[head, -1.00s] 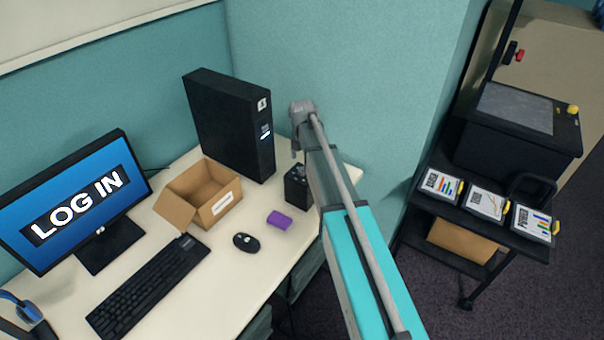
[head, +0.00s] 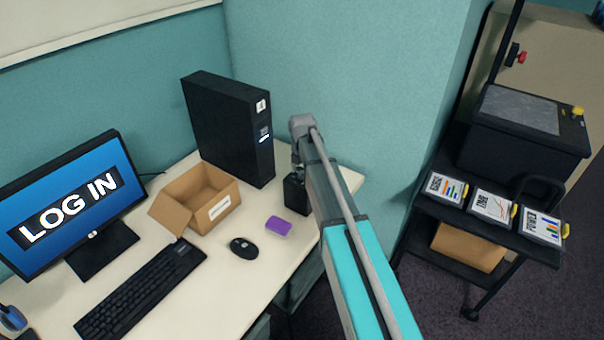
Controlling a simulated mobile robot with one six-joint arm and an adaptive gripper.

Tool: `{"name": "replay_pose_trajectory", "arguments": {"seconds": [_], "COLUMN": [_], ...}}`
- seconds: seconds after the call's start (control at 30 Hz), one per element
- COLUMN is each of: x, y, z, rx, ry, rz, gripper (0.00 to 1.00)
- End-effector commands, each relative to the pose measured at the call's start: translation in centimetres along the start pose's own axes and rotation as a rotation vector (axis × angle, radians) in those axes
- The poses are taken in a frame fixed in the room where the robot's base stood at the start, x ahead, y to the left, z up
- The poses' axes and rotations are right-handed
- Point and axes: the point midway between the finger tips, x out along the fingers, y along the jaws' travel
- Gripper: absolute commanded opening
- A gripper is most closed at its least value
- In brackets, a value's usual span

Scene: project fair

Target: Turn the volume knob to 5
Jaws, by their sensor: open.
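A small black box (head: 296,196), perhaps a speaker, stands at the right end of the desk beside the tall black computer case. I cannot make out a volume knob, its pointer or any number on it. My arm reaches in from the lower right and bends down at its grey wrist (head: 302,126). My gripper (head: 295,170) is small and dark just above the box's top, partly hidden by the arm. It is open, with nothing seen in it. I cannot tell whether it touches the box.
A purple block (head: 278,226), a mouse (head: 244,248), an open carton (head: 190,212), a keyboard (head: 142,290) and a LOG IN monitor (head: 72,215) share the white desk. The computer case (head: 228,130) stands behind. A cart (head: 480,226) with several labelled cases stands right. Teal partitions close off the back.

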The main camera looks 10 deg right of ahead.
Motion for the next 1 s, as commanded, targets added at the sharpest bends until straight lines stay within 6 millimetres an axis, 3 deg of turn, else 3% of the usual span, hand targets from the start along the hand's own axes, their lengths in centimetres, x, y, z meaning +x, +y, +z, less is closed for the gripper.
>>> {"name": "replay_pose_trajectory", "arguments": {"seconds": [0.13, 0.57, 1.0], "x": [-0.02, -0.02, -0.01], "y": [0.00, 0.01, 0.02], "z": [0.00, 0.00, 0.00], "rx": [0.000, 0.000, 0.061], "ry": [0.000, 0.000, 0.000], "rz": [0.000, 0.000, 0.001], "gripper": [0.79, 0.00, 0.00]}}
